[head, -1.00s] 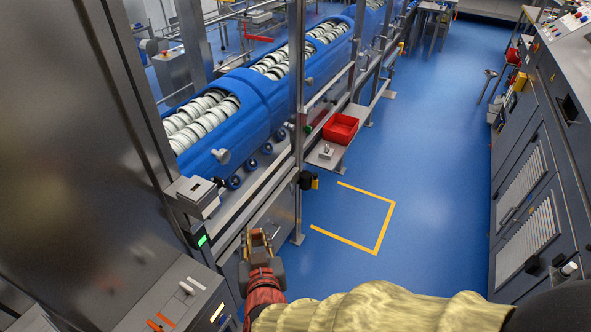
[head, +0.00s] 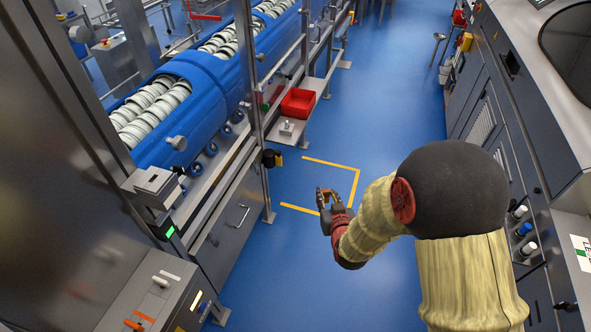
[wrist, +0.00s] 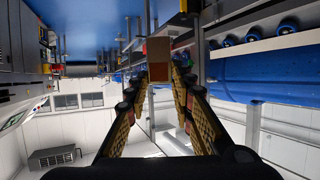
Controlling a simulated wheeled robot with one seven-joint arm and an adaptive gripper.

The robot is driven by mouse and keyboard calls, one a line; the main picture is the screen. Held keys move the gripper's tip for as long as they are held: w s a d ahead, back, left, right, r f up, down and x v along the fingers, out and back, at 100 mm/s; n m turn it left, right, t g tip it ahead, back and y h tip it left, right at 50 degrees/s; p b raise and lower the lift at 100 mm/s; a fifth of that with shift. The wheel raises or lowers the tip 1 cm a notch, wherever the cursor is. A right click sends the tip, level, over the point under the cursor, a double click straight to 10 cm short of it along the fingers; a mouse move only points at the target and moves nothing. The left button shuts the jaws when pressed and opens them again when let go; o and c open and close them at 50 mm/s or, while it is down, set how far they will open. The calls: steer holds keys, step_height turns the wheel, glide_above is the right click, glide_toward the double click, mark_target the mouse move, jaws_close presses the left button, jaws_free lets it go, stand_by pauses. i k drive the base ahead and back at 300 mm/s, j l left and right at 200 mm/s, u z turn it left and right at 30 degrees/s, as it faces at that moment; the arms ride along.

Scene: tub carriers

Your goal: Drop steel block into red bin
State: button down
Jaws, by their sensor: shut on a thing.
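The red bin (head: 298,102) is an open-topped tray on a low steel shelf beside the blue conveyor, in the upper middle of the head view. My gripper (head: 328,193) is above the blue floor near the yellow marking, below and to the right of the bin in the picture and clear of the shelf. In the wrist view my gripper (wrist: 159,75) is shut on the steel block (wrist: 158,51), a small box shape that looks brownish in this light, held between the fingertips.
A small grey object (head: 287,128) stands on the shelf just in front of the bin. Steel posts and rails (head: 261,110) line the conveyor (head: 205,82). Dark cabinets (head: 500,110) stand at the right. The blue floor between is clear.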

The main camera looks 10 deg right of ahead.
mark_target(299, 103)
steer(key=i+l, duration=0.4)
steer(key=i+l+u, duration=0.15)
steer(key=i+l, duration=0.7)
steer(key=i+l+u, duration=0.15)
steer(key=i+l, duration=0.75)
steer(key=i+l+u, duration=0.15)
steer(key=i+l, duration=0.25)
steer(key=l, duration=0.15)
steer(key=i+l, duration=0.35)
steer(key=l, duration=0.2)
